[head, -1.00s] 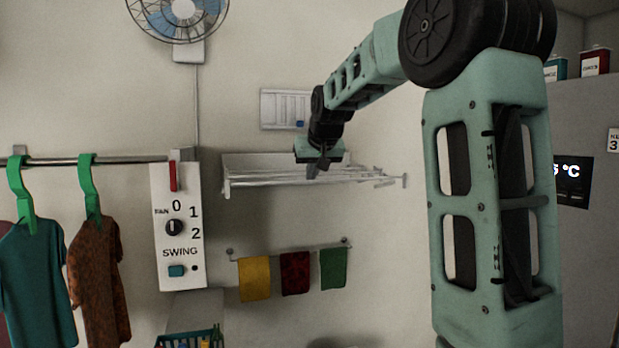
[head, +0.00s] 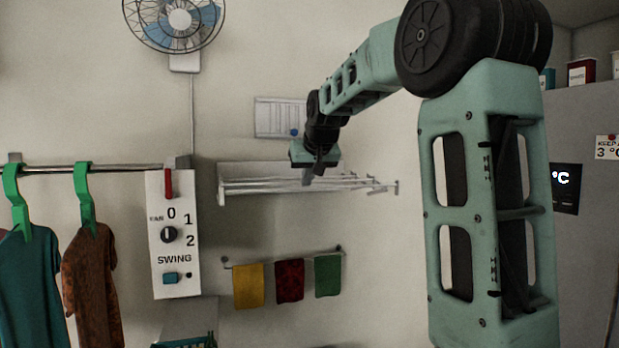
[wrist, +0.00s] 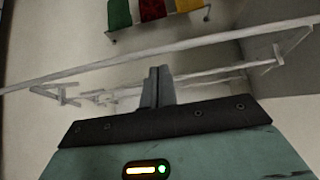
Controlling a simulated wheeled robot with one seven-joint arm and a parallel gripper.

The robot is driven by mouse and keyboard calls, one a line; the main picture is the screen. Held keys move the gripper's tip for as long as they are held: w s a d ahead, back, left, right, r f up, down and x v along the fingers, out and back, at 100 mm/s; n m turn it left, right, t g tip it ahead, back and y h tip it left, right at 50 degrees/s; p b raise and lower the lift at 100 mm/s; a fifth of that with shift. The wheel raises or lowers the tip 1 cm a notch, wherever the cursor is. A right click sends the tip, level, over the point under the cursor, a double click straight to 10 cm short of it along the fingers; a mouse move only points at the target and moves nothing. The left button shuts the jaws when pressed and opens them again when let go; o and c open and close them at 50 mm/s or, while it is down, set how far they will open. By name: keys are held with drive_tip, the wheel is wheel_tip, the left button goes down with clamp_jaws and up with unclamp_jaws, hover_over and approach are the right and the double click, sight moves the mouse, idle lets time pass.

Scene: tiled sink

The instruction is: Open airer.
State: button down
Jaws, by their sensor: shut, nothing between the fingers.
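The airer (head: 235,184) is a white wall-mounted rack with several thin rails in the middle of the head view. Its rails reach out to the right, ending in a small crosspiece (head: 396,188). My gripper (head: 318,172) is at the rails, overlapping them in the head view. In the wrist view the fingers of my gripper (wrist: 157,72) are together and empty. A long front rail (wrist: 215,38) crosses just beyond the fingertips, with more rails and folding side arms behind. I cannot tell whether the fingers touch a rail.
A rod with yellow, red and green cloths (head: 289,282) hangs below the airer. A fan control panel (head: 172,235) and a clothes rail with shirts (head: 92,290) are at the left. A wall fan (head: 178,20) is above. A grey fridge (head: 585,120) stands at the right.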

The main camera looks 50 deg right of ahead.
drive_tip(key=w+r+b+v, duration=0.1)
drive_tip(key=b+v, duration=0.1)
drive_tip(key=v, duration=0.6)
drive_tip(key=shift+s+d+r+b, duration=0.2)
drive_tip(key=shift+d+r+b, duration=0.05)
drive_tip(key=shift+r+b, duration=0.15)
drive_tip(key=a+f+n+g+y+b, duration=0.1)
drive_tip(key=a+f+n+y, duration=0.25)
drive_tip(key=a+f, duration=1)
drive_tip(key=a+f+n+g+y+b, duration=0.15)
drive_tip(key=a+f+n, duration=0.25)
drive_tip(key=a+f, duration=0.95)
drive_tip(key=s+a+f+n+g, duration=0.1)
drive_tip(key=s+a+f+n, duration=0.1)
drive_tip(key=s+a+f, duration=0.2)
drive_tip(key=s+a+f+n+g+b, duration=0.1)
drive_tip(key=s+a+f, duration=0.4)
drive_tip(key=s, duration=0.6)
drive_tip(key=s+a+f+n+g, duration=0.2)
drive_tip(key=s+a+f, duration=0.3)
drive_tip(key=s, duration=0.3)
drive_tip(key=shift+s+a+f+n+g, duration=0.25)
drive_tip(key=shift+a+n+g, duration=0.1)
drive_tip(key=shift+a+n, duration=0.45)
